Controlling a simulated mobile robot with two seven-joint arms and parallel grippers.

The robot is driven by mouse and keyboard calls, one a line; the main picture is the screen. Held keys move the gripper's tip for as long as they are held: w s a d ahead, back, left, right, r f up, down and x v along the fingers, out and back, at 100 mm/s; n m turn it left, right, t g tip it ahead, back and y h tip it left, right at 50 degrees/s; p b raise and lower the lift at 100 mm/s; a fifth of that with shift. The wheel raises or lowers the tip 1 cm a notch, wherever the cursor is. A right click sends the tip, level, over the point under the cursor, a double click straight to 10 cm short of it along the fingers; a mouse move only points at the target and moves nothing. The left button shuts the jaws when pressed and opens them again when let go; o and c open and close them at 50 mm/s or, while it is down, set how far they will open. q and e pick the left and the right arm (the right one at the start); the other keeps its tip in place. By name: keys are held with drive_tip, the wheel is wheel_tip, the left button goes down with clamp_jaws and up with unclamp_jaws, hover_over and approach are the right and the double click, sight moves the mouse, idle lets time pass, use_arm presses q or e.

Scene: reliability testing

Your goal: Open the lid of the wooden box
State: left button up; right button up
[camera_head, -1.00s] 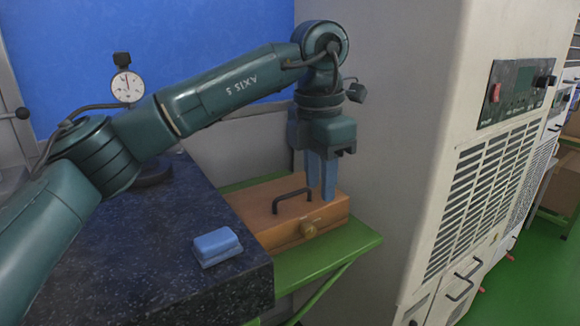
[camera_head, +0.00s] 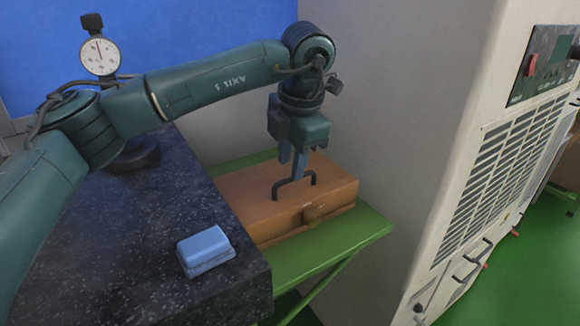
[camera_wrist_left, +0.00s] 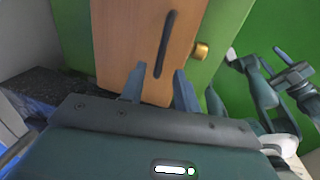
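The wooden box (camera_head: 240,200) stands shut on a green table, with a black bar handle (camera_head: 277,189) on its lid and a brass-coloured catch (camera_head: 313,215) on its front. My left gripper (camera_head: 292,168) points down at the handle, fingers apart. In the left wrist view, my left gripper (camera_wrist_left: 159,87) is open, and the handle (camera_wrist_left: 164,45) lies ahead between the lines of its fingers. Contact with the handle cannot be told. The catch (camera_wrist_left: 202,50) shows there too. A teal arm, apparently my right one, shows at the right (camera_wrist_left: 262,88); its finger state is unclear.
A dark speckled stone slab (camera_head: 140,265) lies left of the box, with a blue block (camera_head: 205,249) and a dial gauge (camera_head: 99,57) on it. A tall beige cabinet (camera_head: 430,150) stands close on the right. The green table edge (camera_head: 345,245) is bare in front.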

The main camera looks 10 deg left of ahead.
sight(283, 184)
use_arm(q)
drive_tip(key=shift+w+a+f, duration=0.1)
drive_tip(key=shift+w+f, duration=0.05)
drive_tip(key=shift+f, duration=0.6)
drive_tip(key=shift+w+a+f, duration=0.1)
drive_tip(key=shift+f, duration=0.6)
drive_tip(key=shift+c, duration=0.2)
clamp_jaws()
